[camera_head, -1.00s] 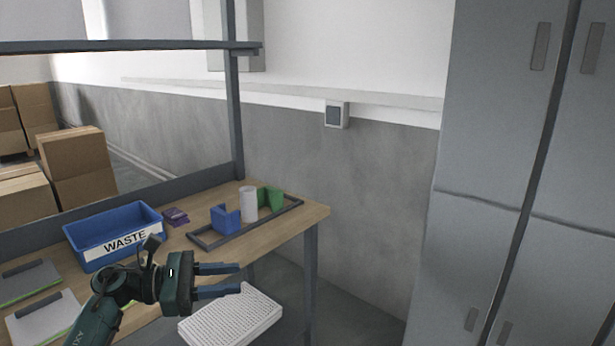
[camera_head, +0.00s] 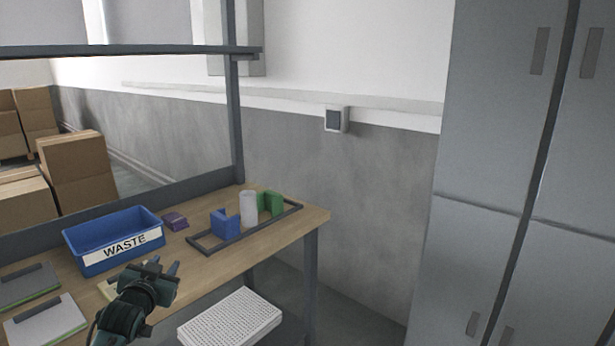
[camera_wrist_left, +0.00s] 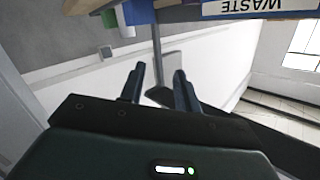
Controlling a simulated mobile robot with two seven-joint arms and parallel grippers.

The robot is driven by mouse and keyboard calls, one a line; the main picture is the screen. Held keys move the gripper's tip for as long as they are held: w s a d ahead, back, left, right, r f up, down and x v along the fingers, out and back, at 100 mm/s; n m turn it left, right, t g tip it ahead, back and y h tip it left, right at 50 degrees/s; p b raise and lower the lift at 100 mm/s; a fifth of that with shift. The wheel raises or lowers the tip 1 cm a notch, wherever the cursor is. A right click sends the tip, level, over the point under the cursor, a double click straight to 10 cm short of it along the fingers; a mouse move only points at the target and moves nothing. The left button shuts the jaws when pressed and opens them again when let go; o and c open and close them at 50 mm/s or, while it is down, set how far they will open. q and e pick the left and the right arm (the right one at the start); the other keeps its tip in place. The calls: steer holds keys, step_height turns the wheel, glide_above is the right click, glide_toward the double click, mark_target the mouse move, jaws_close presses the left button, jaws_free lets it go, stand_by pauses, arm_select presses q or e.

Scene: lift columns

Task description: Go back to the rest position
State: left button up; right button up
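My left gripper (camera_head: 165,269) is in front of the table's near edge, below and to the right of the blue waste bin (camera_head: 113,238). In the left wrist view its two fingers (camera_wrist_left: 158,85) are apart with nothing between them. My right gripper is not in view.
The wooden table (camera_head: 213,262) holds a dark frame (camera_head: 205,246) with a blue part (camera_head: 225,224), a white cylinder (camera_head: 248,208) and a green part (camera_head: 270,204). A purple item (camera_head: 175,221) and clipboards (camera_head: 47,322) lie nearby. A white perforated crate (camera_head: 230,320) is below. Grey cabinets (camera_head: 490,180) stand right.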

arm_select(q)
steer(key=s+d+f+m+g+h, duration=0.1)
steer(key=s+d+f+g+h, duration=0.1)
steer(key=s+d+f, duration=0.55)
steer(key=s+d+f+g+h, duration=0.1)
steer(key=s+d+f, duration=0.3)
steer(key=s+f, duration=0.6)
steer(key=s+d+f+g, duration=0.1)
steer(key=s+d, duration=0.2)
steer(key=s, duration=0.6)
steer(key=s+d+f+n+g+h, duration=0.1)
steer(key=s+d, duration=0.3)
steer(key=s, duration=0.6)
steer(key=shift+s+f+g+h, duration=0.2)
steer(key=shift+f+g+h, duration=0.15)
steer(key=shift+f, duration=0.3)
